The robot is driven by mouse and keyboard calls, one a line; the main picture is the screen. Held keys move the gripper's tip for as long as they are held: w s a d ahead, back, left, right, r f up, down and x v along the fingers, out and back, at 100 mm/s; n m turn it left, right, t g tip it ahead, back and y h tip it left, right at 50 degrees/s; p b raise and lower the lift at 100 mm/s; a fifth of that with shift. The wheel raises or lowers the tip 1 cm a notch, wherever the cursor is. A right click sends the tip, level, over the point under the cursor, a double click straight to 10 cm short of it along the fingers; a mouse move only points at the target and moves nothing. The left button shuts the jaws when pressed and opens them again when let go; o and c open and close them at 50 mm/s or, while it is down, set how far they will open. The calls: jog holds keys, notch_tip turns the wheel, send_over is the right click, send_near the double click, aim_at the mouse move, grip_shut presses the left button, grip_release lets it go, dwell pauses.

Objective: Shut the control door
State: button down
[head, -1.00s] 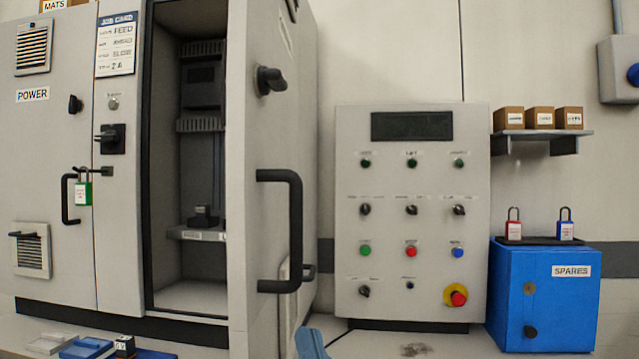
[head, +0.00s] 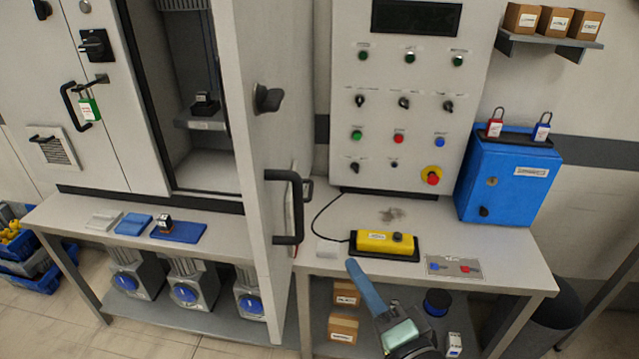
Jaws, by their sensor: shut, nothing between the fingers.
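The control door (head: 247,140) stands wide open, swung out toward me, leaving the cabinet interior (head: 200,140) exposed. A black bar handle (head: 297,208) and a dark knob (head: 268,98) are on it. My gripper (head: 356,270) appears at the lower middle as a blue, finger-like end on a grey wrist. It is shut and empty. In the picture it lies right of and below the door handle, in front of the bench edge, with no visible contact with the door.
A bench (head: 520,262) carries a yellow button box (head: 385,242) and a small switch plate (head: 453,267). A control panel (head: 345,90) and blue spares box (head: 505,185) stand behind. The left bench (head: 60,215) holds blue and grey pieces, with motors beneath.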

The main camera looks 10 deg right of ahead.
notch_tip(320, 180, up, 3)
jog(key=s+d+m+p, duration=0.2)
jog(key=p, duration=0.3)
jog(key=w+a+p, duration=0.4)
jog(key=w+a, duration=0.3)
jog(key=w, duration=0.1)
jog(key=shift+w+f+m, duration=0.15)
jog(key=shift+w+m, duration=0.15)
jog(key=shift+m, duration=0.1)
